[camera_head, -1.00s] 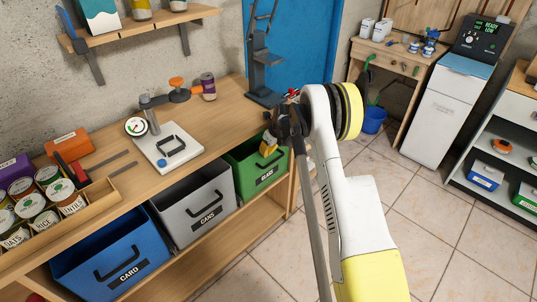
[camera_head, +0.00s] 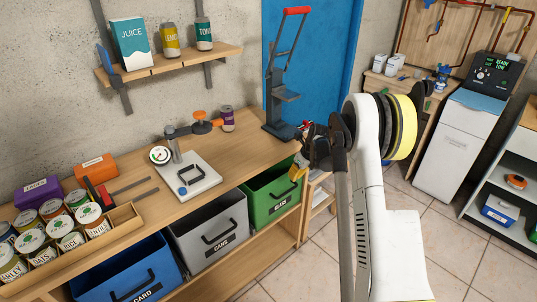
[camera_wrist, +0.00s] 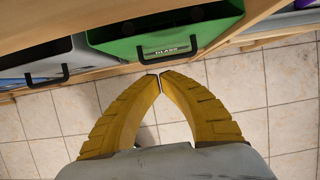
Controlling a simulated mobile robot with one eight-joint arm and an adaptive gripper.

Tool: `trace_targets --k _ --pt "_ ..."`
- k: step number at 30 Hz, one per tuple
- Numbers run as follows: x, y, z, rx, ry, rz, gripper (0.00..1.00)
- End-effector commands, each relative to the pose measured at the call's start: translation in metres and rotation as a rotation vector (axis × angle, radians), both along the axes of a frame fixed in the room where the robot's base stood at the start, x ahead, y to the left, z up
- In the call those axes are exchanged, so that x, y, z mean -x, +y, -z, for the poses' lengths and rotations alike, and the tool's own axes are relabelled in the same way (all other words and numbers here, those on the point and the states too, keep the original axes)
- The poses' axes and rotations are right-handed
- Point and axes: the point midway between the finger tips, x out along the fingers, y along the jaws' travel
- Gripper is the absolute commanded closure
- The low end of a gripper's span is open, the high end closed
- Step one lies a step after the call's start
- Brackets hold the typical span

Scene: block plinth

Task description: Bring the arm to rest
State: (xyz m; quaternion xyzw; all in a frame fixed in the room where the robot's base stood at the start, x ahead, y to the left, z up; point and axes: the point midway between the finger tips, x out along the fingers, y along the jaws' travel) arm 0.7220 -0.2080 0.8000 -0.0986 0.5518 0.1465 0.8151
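My gripper (camera_wrist: 160,82) shows in the wrist view with its two yellow fingers meeting at the tips, and nothing is seen between them. In the head view my gripper (camera_head: 297,172) hangs in front of the bench, at the right edge of the green glass bin. My white arm with its yellow band reaches up on the right side of the head view. The green glass bin (camera_wrist: 165,33) lies just beyond the fingertips in the wrist view, apart from them as far as I can tell.
The grey cans bin (camera_head: 207,232) and blue card bin (camera_head: 130,276) stand under the wooden bench (camera_head: 150,185). The bench carries tins, a gauge stand (camera_head: 190,177), a purple can (camera_head: 227,119) and a lever press (camera_head: 282,90). Tiled floor (camera_head: 400,195) is open to the right.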

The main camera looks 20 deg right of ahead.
Motion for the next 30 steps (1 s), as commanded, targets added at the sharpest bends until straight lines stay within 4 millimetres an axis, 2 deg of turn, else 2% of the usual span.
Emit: trace_targets --k 4,7,11,14,18,21,25,30 --pt "0.001 0.001 -0.003 0.004 -0.002 -0.009 1.00" --pt "0.004 0.010 -0.022 0.036 -0.016 -0.077 1.00" --pt "0.020 0.034 -0.073 0.136 -0.057 -0.285 1.00" --pt "0.042 0.060 -0.121 0.247 -0.097 -0.507 1.00" --pt "0.084 0.095 -0.178 0.409 -0.149 -0.824 1.00" --pt "0.119 0.118 -0.210 0.529 -0.181 -1.051 1.00" --pt "0.169 0.146 -0.240 0.686 -0.216 -1.345 1.00" --pt "0.239 0.175 -0.259 0.900 -0.249 -1.727 1.00"
